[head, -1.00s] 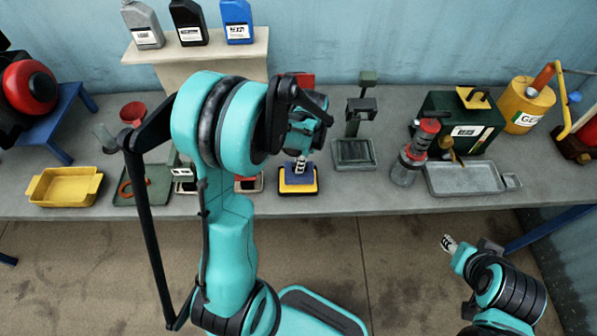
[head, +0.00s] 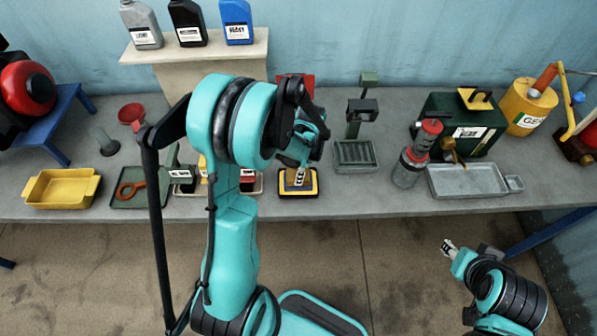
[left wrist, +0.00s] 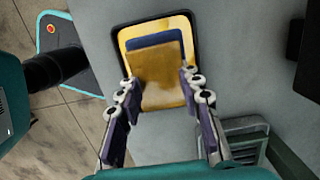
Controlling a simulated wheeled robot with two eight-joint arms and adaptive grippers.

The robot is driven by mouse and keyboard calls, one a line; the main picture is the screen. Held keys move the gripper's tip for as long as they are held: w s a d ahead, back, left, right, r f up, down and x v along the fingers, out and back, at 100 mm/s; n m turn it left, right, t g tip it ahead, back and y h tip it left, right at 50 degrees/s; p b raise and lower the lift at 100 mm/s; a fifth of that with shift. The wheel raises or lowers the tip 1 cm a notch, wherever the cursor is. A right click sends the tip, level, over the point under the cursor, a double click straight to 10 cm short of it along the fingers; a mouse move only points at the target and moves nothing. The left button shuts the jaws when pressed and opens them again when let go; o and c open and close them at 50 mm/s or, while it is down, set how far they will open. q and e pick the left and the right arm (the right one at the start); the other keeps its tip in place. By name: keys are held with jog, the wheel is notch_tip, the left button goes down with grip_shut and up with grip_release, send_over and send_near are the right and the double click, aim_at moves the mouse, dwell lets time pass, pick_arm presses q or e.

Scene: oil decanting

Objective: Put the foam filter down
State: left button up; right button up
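The foam filter shows as a tan block (left wrist: 160,75) in the left wrist view, over a blue pad (left wrist: 152,39) in a yellow tray with a dark rim (left wrist: 128,40). In the head view the tray (head: 283,189) is at the bench's front middle. My left gripper (head: 299,178) points down over it. Its fingers (left wrist: 159,80) are apart, one at each side edge of the filter, with no clear gap. Whether the filter rests on the pad is hard to see. My right gripper (head: 448,244) is away from the bench, lower right; its opening is too small to read.
A ribbed grey-green stand (head: 354,154) is just right of the tray. A red-and-grey pump bottle (head: 412,165) and a grey metal tray (head: 468,180) stand farther right. A yellow pan (head: 62,188) is at the left. The front edge (head: 380,208) is close.

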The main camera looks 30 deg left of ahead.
pick_arm(q)
jog(key=shift+r, duration=0.25)
notch_tip(320, 180, up, 11)
jog(key=d+p, duration=0.1)
jog(key=p, duration=0.2)
jog(key=s+d+r+n+t+h, duration=0.1)
jog(key=s+d+r+n+t, duration=0.7)
jog(key=s+d+r+n, duration=0.1)
jog(key=s+r+n, duration=0.1)
jog(key=s+n, duration=0.1)
jog(key=shift+d+n+p, duration=0.25)
jog(key=shift+n+p, duration=0.05)
notch_tip(320, 180, down, 7)
jog(key=b, duration=0.7)
